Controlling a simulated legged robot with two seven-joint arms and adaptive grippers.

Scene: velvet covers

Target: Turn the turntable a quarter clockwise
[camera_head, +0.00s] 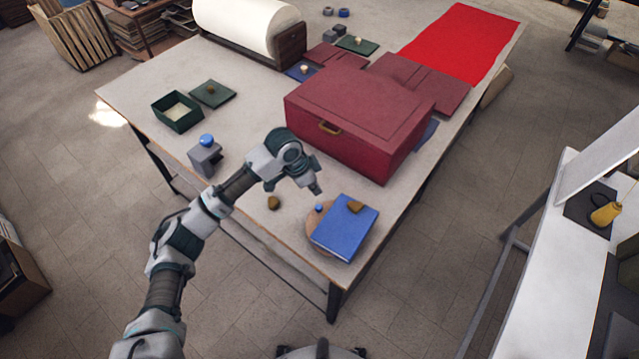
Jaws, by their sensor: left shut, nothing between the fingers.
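The turntable (312,243) is a round tan disc near the front corner of the table. A blue book or panel (343,228) lies on it and hides most of it. A small brown block (355,207) sits on the blue panel's far edge. A small blue knob (319,208) shows at the turntable's far left edge. My left gripper (317,190) is shut and empty, pointing down just beyond the blue knob; I cannot tell whether they touch. My right gripper is not in view.
A large dark red box (358,112) stands right behind the turntable. A brown knob (274,203) lies to the left. A grey block (205,158) with a blue ball (207,140) and a green open box (177,112) stand farther left. The table's front edge is close.

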